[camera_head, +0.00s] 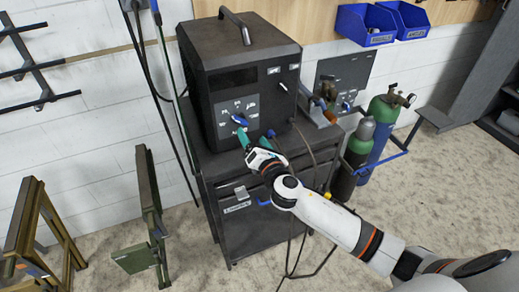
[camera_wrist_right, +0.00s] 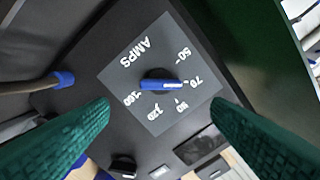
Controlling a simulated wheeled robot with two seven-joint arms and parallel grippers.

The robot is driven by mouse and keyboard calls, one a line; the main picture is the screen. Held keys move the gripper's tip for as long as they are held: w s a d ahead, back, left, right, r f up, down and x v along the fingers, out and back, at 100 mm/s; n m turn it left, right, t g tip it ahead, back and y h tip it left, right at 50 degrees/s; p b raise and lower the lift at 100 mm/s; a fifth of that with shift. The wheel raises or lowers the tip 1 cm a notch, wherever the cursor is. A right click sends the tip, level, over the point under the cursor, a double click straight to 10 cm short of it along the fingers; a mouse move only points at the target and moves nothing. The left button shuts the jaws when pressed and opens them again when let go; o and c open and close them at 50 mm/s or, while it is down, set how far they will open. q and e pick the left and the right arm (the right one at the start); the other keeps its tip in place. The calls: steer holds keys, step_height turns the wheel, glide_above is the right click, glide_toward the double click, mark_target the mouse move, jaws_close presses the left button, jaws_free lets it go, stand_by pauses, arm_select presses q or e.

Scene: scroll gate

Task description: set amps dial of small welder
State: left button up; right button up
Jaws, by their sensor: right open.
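The welder (camera_head: 225,60) is a dark box with a handle, standing on a black cart. Its blue amps dial (camera_head: 239,119) is low on the front face. In the right wrist view the dial (camera_wrist_right: 162,84) sits on a grey AMPS plate marked 50, 70, 90, 120 and 160. Its pointer end lies toward the 70. My right gripper (camera_head: 256,138) is open with teal fingers, just in front of the welder's lower face. In the wrist view its fingers flank the dial, apart from it. My left gripper is not in view.
A cable with a blue plug (camera_wrist_right: 63,79) runs into the face beside the dial. Gas cylinders (camera_head: 385,115) stand right of the cart (camera_head: 240,190). Blue bins (camera_head: 365,25) hang on the wall. Metal stands (camera_head: 150,200) are at left; floor in front is clear.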

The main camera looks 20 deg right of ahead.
steer(key=shift+s, duration=2)
steer(key=s+d+f+m+g+h+b, duration=0.1)
steer(key=s+d+f+m+g, duration=0.2)
steer(key=f, duration=1)
steer(key=s+d+f+m+g+b, duration=0.1)
steer(key=s+f+m+g, duration=0.3)
steer(key=f, duration=0.8)
steer(key=s+d+f+m+g+h+b, duration=0.15)
steer(key=s+f+m, duration=0.35)
steer(key=f, duration=0.8)
steer(key=s+f+m+g+y, duration=0.1)
steer(key=s+f+m+g, duration=0.4)
steer(key=s+f, duration=0.8)
steer(key=s+f+m+g, duration=0.1)
steer(key=s+f+m, duration=0.1)
steer(key=s, duration=0.6)
steer(key=s+a+f+m+g, duration=0.1)
steer(key=s+f+m, duration=0.2)
steer(key=s, duration=0.5)
steer(key=s+a+f+m+g+b, duration=0.1)
steer(key=s+f+m, duration=0.2)
steer(key=s, duration=0.4)
steer(key=shift+s+a+m+y, duration=0.25)
steer(key=shift+s+m+y, duration=0.15)
steer(key=shift+m+y, duration=0.1)
